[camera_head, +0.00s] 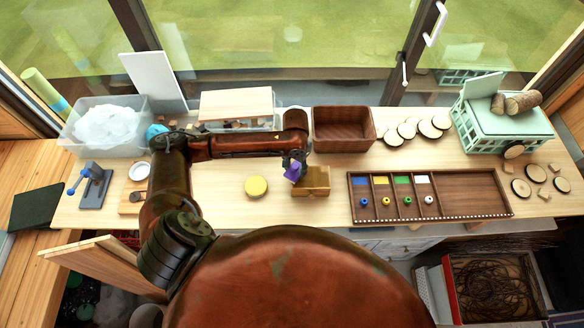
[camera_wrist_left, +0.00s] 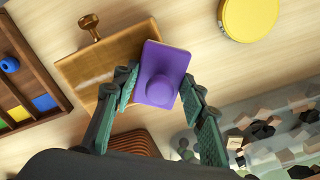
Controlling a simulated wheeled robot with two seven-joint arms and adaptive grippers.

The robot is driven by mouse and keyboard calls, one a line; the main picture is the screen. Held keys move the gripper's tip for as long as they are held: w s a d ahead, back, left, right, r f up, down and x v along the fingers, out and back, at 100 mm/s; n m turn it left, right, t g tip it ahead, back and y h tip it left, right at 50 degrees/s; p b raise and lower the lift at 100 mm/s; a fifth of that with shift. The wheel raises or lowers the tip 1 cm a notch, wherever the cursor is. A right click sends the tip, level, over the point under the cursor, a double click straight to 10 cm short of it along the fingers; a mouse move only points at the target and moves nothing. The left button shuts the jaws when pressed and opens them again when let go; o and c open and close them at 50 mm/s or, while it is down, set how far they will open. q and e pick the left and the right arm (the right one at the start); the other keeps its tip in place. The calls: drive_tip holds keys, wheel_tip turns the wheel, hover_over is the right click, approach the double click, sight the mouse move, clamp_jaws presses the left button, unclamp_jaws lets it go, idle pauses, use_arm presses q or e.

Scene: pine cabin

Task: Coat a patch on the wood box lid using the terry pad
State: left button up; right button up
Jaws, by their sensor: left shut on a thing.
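The terry pad (camera_head: 292,174) is purple, with a round knob on its back. My left gripper (camera_head: 293,161) is shut on it; in the left wrist view the pad (camera_wrist_left: 164,62) sits between the two green fingers. The wood box (camera_head: 314,181) is a small brown block on the table, just right of the pad. In the left wrist view the box lid (camera_wrist_left: 85,68) lies beside and partly behind the pad, with a knob (camera_wrist_left: 91,30) sticking out. I cannot tell whether the pad touches the lid. My right gripper is out of view.
A yellow round tin (camera_head: 256,187) stands left of the box. A divided wooden tray (camera_head: 470,212) with coloured sections lies to the right. Behind are a brown basket (camera_head: 343,149) and a clear bin (camera_head: 238,126). The table between tin and box is clear.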

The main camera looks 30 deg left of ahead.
use_arm(q)
drive_tip(key=shift+w+d, duration=1.15)
drive_tip(key=shift+d, duration=0.75)
drive_tip(key=shift+w+d, duration=1.15)
drive_tip(key=shift+d, duration=0.7)
drive_tip(key=shift+w+d, duration=1.15)
drive_tip(key=shift+d, duration=0.75)
drive_tip(key=shift+r, duration=0.15)
drive_tip(key=shift+r, duration=2.85)
drive_tip(key=shift+a+r, duration=0.1)
drive_tip(key=shift+r, duration=1.4)
